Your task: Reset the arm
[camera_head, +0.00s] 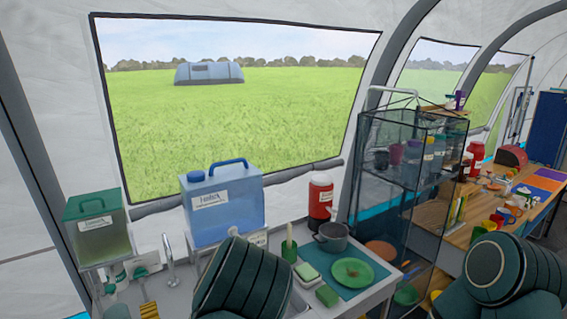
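My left arm (243,281) shows at the bottom centre as a dark green, ribbed link that covers part of the sink counter. My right arm (508,275) shows at the bottom right as dark green, rounded links in front of the long table. Neither gripper is in view, so I cannot see their fingers or whether they hold anything.
The counter (378,291) holds a blue water jug (224,205), a red jug (319,201), a grey pot (331,237) and a green plate (352,271). A green-lidded container (98,228) stands left. A dark mesh rack (388,190) stands between the counter and the crowded wooden table (482,212).

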